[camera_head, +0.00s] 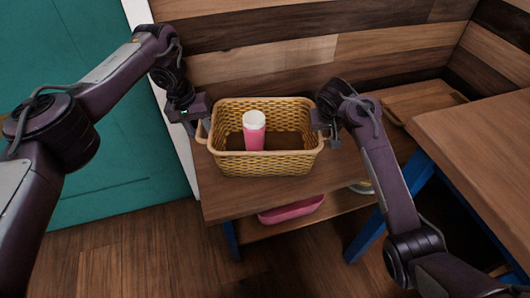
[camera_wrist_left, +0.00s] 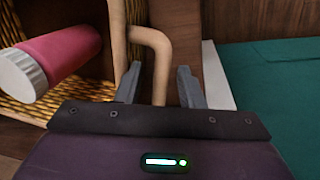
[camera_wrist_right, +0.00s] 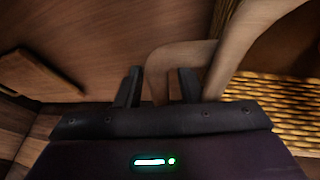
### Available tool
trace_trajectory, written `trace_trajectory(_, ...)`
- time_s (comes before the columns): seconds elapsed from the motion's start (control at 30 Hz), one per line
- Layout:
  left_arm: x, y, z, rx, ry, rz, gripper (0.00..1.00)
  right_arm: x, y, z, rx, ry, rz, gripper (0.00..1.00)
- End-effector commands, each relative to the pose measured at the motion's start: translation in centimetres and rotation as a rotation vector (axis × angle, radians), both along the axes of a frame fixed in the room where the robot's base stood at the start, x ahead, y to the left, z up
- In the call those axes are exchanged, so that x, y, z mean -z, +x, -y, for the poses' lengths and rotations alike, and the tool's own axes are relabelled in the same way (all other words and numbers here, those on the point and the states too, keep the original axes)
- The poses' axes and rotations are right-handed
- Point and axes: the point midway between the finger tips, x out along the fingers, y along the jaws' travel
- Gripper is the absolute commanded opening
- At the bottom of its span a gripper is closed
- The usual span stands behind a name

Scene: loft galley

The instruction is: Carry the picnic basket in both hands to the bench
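The woven yellow picnic basket (camera_head: 265,165) stands upright on a wooden surface with a lower shelf (camera_head: 235,203). A pink bottle with a white lid (camera_head: 254,131) stands inside it; the bottle also shows in the left wrist view (camera_wrist_left: 65,52). My left gripper (camera_head: 190,117) is at the basket's left handle (camera_wrist_left: 155,42). Its fingers are apart, with the handle between them and gaps beside it. My right gripper (camera_head: 328,126) is at the right handle (camera_wrist_right: 180,57). Its fingers are also apart, one on each side of the handle. I cannot tell which furniture is the bench.
A wooden tray (camera_head: 425,100) lies to the right of the basket. A wooden table with blue legs (camera_head: 475,145) stands at the right. A pink container (camera_head: 291,209) and part of a dish (camera_head: 362,187) sit on the lower shelf. The floor in front is clear.

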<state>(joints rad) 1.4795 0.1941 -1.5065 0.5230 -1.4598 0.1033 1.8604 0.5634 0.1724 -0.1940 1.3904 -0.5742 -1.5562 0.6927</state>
Motion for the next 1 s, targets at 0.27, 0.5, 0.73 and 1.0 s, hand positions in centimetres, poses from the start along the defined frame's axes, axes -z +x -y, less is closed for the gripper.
trace_trajectory(0.27,-1.8,0.0,0.0,0.000,0.000,0.000,0.35,-1.8,0.0,0.0,0.000,0.000,0.000,0.35)
trace_trajectory(0.5,-5.6,0.0,0.0,0.000,0.000,0.000,0.35,-5.6,0.0,0.0,0.000,0.000,0.000,0.35)
trace_trajectory(0.73,-9.5,0.0,0.0,0.000,0.000,0.000,0.35,-9.5,0.0,0.0,0.000,0.000,0.000,0.35)
trace_trajectory(1.0,-14.0,0.0,0.0,0.000,0.000,0.000,0.35,-14.0,0.0,0.0,0.000,0.000,0.000,0.35)
